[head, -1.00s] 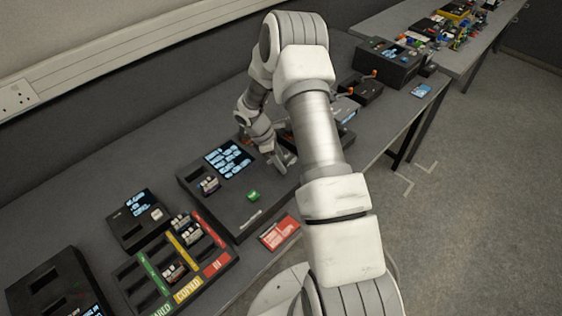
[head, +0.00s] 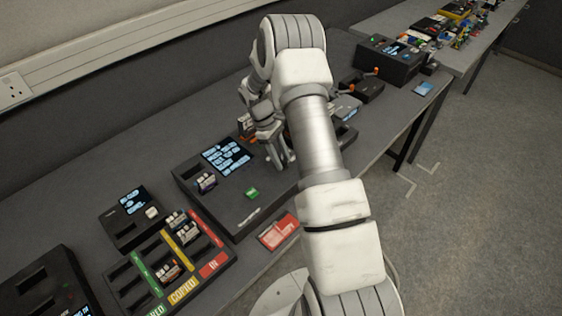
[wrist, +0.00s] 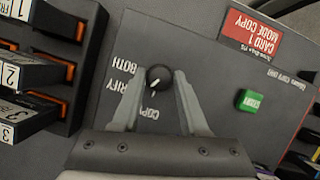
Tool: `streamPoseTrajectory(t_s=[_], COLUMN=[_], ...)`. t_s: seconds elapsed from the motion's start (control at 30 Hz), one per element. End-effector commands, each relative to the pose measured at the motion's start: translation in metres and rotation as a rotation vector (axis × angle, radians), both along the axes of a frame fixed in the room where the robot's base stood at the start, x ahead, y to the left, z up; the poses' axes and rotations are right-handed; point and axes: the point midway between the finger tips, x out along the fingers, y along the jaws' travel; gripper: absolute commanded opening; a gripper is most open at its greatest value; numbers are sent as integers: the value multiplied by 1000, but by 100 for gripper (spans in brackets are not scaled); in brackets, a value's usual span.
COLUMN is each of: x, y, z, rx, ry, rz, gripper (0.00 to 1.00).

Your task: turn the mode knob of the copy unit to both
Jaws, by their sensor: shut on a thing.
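The copy unit (head: 222,201) is a dark box with a lit screen and a green start button (head: 252,193); in the wrist view its panel (wrist: 205,65) fills the middle. The black mode knob (wrist: 159,75) sits between my fingers in the wrist view. Printed labels BOTH, VERIFY and COPY lie around its left and lower side. Its white pointer mark points down and slightly left, toward the COPY side. My gripper (wrist: 158,82) is shut on the knob. In the head view my gripper (head: 278,160) is at the unit's right part, and the knob is hidden.
A red card (head: 279,231) reading "CARD 1 MODE COPY" in the wrist view lies by the unit's front edge. A tray (head: 128,291) with coloured lanes and a small device (head: 119,231) stand to the left. Numbered slots (wrist: 72,83) hold cartridges beside the panel.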

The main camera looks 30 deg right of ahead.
Motion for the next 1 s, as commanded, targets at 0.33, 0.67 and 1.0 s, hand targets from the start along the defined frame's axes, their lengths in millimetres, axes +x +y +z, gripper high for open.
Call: streamPoseTrajectory(t_s=[0.33, 0.67, 1.0], x=[2, 2, 1], y=[-2, -5, -6], z=[-2, -1, 0], rx=[0, 0, 1], ry=[-4, -3, -2], rz=[-329, -641, -898], gripper=[0, 0, 0])
